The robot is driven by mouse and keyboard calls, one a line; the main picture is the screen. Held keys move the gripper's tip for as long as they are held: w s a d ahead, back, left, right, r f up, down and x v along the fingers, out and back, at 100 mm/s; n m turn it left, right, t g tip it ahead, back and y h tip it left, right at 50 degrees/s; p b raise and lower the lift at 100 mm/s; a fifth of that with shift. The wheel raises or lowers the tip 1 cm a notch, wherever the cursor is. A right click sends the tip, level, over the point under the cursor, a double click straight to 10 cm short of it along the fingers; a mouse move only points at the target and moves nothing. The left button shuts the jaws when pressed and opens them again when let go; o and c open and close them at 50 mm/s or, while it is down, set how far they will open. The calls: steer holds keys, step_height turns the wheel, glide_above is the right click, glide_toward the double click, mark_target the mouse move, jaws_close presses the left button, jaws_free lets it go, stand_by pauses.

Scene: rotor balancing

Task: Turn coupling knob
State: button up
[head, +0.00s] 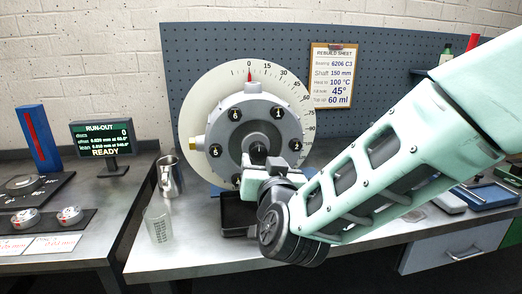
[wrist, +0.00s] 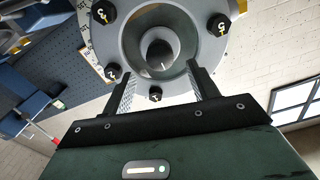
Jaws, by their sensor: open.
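The coupling knob (wrist: 160,55) is a dark cylinder at the centre of the grey round rotor housing (head: 236,130). In the head view, my gripper hides part of the knob (head: 258,153). My gripper (wrist: 161,92) is open, its two fingers pointing at the knob from the front. In the wrist view, the knob lies beyond and between the fingers, with no visible contact. In the head view, my gripper (head: 262,172) is just in front of the housing's centre. Numbered black bolt heads ring the housing, and a pale dial (head: 200,98) with degree marks stands behind it.
A run-out display (head: 102,138) reading READY stands at the left. A metal cup (head: 170,175) and a clear beaker (head: 158,222) stand left of the rotor. A black tray (head: 232,212) lies below it. A clipboard (head: 333,75) hangs on the blue pegboard (head: 390,60).

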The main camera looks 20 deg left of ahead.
mark_target(259, 153)
steer(key=shift+p+x, duration=0.35)
steer(key=shift+x, duration=2.3)
steer(key=c, duration=1)
